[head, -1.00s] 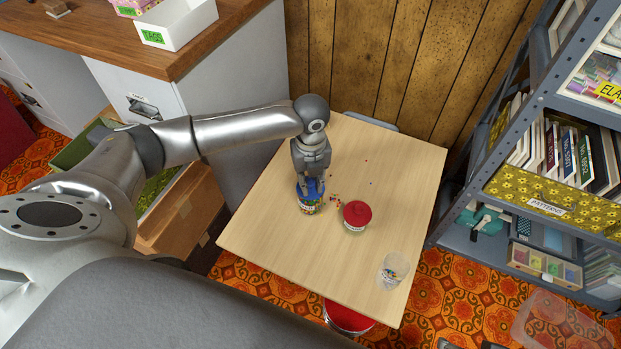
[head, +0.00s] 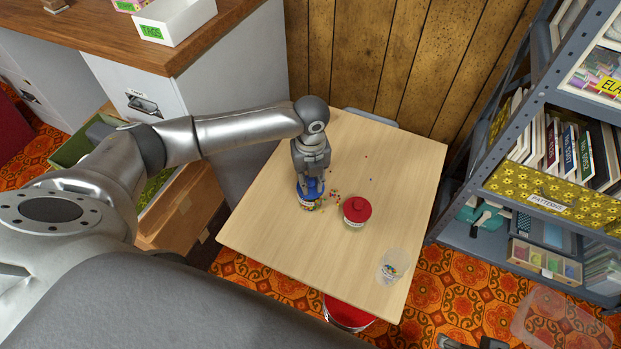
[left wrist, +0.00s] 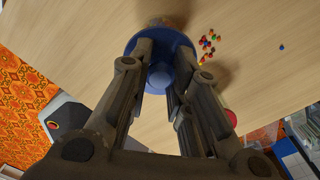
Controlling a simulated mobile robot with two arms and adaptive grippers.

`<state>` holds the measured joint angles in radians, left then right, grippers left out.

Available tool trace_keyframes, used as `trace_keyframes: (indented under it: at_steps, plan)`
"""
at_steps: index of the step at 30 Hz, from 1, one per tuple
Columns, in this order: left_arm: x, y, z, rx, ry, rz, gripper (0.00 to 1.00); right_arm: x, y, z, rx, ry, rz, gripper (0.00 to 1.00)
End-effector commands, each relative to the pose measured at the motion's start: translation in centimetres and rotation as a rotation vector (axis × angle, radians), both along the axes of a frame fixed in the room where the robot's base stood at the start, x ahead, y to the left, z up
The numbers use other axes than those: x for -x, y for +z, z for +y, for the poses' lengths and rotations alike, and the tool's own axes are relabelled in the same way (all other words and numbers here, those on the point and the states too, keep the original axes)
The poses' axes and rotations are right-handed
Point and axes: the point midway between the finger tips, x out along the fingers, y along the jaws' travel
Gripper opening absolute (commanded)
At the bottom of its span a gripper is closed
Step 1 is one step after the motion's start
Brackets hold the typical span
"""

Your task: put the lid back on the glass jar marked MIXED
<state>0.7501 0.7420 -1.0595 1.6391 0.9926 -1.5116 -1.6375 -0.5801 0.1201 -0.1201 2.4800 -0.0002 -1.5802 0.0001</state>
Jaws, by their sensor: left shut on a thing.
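The glass jar (head: 306,205) with mixed colored bits stands on the light wooden table under my left gripper. Its label is too small to read. My left gripper (head: 312,180) points down and is shut on the knob of a blue lid (head: 318,191). The lid is at the jar's mouth; I cannot tell whether it is fully seated. In the left wrist view the blue lid (left wrist: 185,60) lies between the fingers (left wrist: 160,88), with the jar mostly hidden behind it. Dark parts at the head view's bottom edge may be my right gripper, but too little shows.
Several loose colored bits (head: 334,197) lie beside the jar. A red-lidded jar (head: 356,211) stands to its right, and a clear cup (head: 393,264) with bits is near the table's front right. A metal shelf (head: 470,240) stands right of the table.

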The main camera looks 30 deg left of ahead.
Motion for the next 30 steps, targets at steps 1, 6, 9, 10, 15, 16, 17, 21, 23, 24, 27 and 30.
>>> trace_keyframes:
  at_steps: [1, 6, 9, 10, 15, 16, 17, 21, 23, 24, 27, 30]
  plan:
    - [0.01, 0.06, -0.01, 0.0, 0.0, 0.0, 0.05, 0.01, 0.15, 0.0, 0.0, 0.0, 0.0, 0.72]
    - [0.02, 0.11, -0.03, 0.0, 0.0, 0.0, 0.05, 0.02, 0.51, 0.0, 0.0, 0.0, 0.001, 0.72]
    - [0.01, 0.12, -0.02, 0.0, -0.001, 0.0, 0.05, 0.02, 0.72, 0.0, 0.0, 0.0, 0.001, 0.72]
    - [0.01, 0.13, -0.02, 0.0, 0.0, 0.0, 0.05, 0.03, 0.77, 0.0, 0.0, 0.0, 0.001, 0.72]
    - [-0.01, 0.13, -0.01, 0.0, 0.0, 0.0, 0.05, 0.03, 1.09, 0.0, 0.0, 0.0, 0.001, 0.72]
    - [-0.01, 0.12, -0.01, 0.0, 0.0, 0.0, 0.05, 0.03, 1.13, 0.0, 0.0, 0.0, 0.001, 0.72]
    - [0.0, 0.1, 0.0, 0.0, 0.0, 0.0, 0.05, 0.02, 1.15, 0.01, 0.0, 0.0, 0.001, 0.72]
    - [0.0, 0.03, 0.0, 0.0, 0.0, 0.0, 0.05, 0.02, 1.12, 0.0, 0.0, 0.0, 0.001, 0.72]
    - [0.0, 0.02, 0.0, 0.0, 0.0, 0.0, 0.05, 0.03, 1.1, 0.0, 0.0, 0.0, 0.001, 0.72]
    - [0.0, 0.02, 0.0, 0.0, 0.0, 0.0, 0.05, 0.02, 1.11, 0.0, 0.0, 0.0, 0.001, 0.72]
    - [0.01, 0.03, -0.01, 0.0, 0.0, 0.0, 0.05, 0.03, 1.1, 0.0, 0.0, 0.0, 0.001, 0.72]
    - [0.0, 0.03, -0.01, 0.0, 0.0, 0.0, 0.05, 0.02, 1.12, 0.0, 0.0, 0.0, 0.001, 0.72]
